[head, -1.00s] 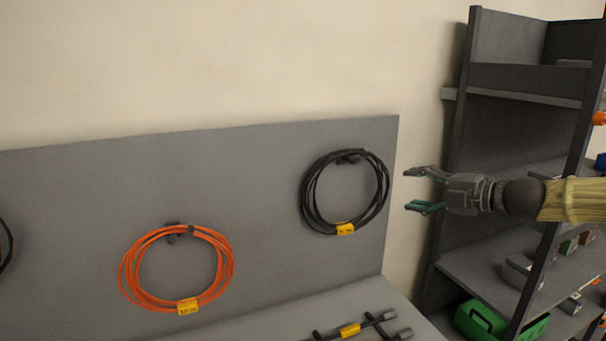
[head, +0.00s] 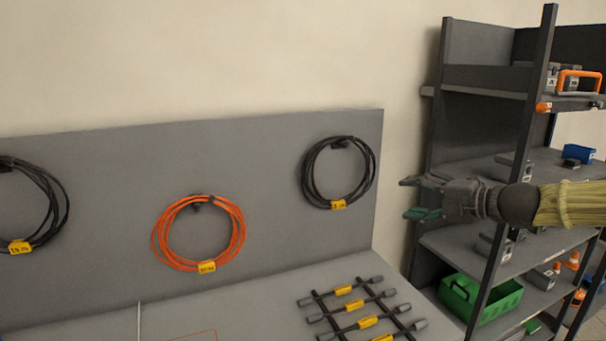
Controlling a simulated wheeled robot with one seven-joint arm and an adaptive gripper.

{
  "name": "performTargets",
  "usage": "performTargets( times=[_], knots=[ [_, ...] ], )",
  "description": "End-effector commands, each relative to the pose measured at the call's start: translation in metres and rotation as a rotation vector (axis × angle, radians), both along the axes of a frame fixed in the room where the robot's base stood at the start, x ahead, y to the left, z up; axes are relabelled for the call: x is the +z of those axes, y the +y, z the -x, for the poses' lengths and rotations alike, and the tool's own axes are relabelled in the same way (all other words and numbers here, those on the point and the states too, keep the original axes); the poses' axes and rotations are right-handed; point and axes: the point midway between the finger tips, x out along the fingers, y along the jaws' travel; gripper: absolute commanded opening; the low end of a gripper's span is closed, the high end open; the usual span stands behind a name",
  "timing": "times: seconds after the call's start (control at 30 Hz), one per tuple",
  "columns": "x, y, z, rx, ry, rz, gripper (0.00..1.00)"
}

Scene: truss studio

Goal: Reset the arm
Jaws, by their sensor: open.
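My gripper (head: 412,197) is at the right of the head view, pointing left. Its two green-tipped fingers are apart, with nothing between them. It is in the air in front of the shelf unit, just right of the grey panel's edge. The arm (head: 560,204), in a pale yellow sleeve, comes in from the right edge.
A grey back panel (head: 100,180) carries coiled cables, black (head: 339,172) and orange (head: 199,233). Several yellow-tagged bars lie on a rack (head: 362,312) below. The dark shelf unit (head: 466,145) behind my gripper holds a green crate (head: 481,298) and other items. The upper left is bare wall.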

Motion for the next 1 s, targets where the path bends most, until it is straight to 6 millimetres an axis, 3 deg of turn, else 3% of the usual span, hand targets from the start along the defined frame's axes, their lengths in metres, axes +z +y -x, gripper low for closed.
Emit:
performTargets(
  times=[0.27, 0.47, 0.77, 1.0],
  knots=[
    [-0.064, 0.012, 0.005, 0.05, -0.014, 0.175, 0.61],
    [-0.13, 0.021, 0.014, 0.12, -0.036, 0.363, 0.61],
    [-0.293, 0.034, 0.055, 0.392, -0.115, 0.822, 0.61],
    [-0.422, 0.034, 0.108, 0.735, -0.231, 1.176, 0.61]
  ],
)
